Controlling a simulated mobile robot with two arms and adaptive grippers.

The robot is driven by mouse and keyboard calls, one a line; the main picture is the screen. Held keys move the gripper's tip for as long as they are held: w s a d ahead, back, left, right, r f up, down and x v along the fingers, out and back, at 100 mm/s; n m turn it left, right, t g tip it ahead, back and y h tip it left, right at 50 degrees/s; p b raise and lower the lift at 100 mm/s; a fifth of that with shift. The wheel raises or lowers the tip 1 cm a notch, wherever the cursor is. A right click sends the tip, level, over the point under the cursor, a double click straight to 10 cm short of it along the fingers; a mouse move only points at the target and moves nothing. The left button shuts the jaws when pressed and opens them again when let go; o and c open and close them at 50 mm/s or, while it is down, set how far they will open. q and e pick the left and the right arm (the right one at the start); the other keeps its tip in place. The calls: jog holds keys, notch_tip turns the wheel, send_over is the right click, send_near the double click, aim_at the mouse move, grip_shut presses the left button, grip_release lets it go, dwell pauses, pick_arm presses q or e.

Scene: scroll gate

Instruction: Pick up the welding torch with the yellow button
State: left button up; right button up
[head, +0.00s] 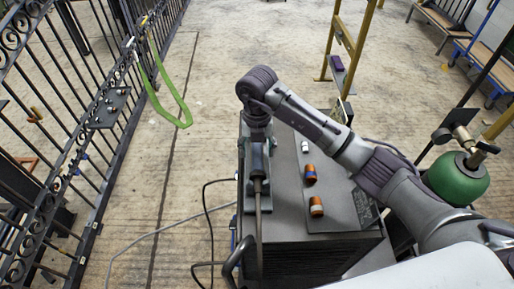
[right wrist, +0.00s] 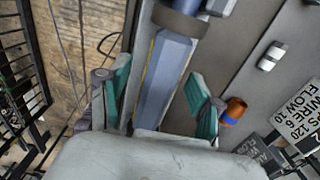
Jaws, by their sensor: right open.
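A welding torch with a blue-grey, flat-sided handle (right wrist: 168,75) lies along the left edge of the dark machine top. In the right wrist view a thin yellow strip runs along its left side; I cannot make out a separate button. A brown-grey collar (right wrist: 180,20) crosses it at the top. My right gripper (right wrist: 160,100) is open, with its teal-padded fingers on either side of the handle and gaps to both. In the head view the right gripper (head: 257,143) is above the torch (head: 257,165), hiding part of it. My left gripper is not in view.
The machine top (head: 288,150) carries two orange-banded knobs (head: 310,173) and a white one (head: 304,146) right of the torch. A black iron gate (head: 75,120) with a green strap (head: 160,100) stands left. A green cylinder (head: 457,178) is at right. Cables lie on the open floor.

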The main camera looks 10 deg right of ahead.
jog(key=c, duration=1.2)
jog(key=shift+r, duration=0.1)
grip_shut()
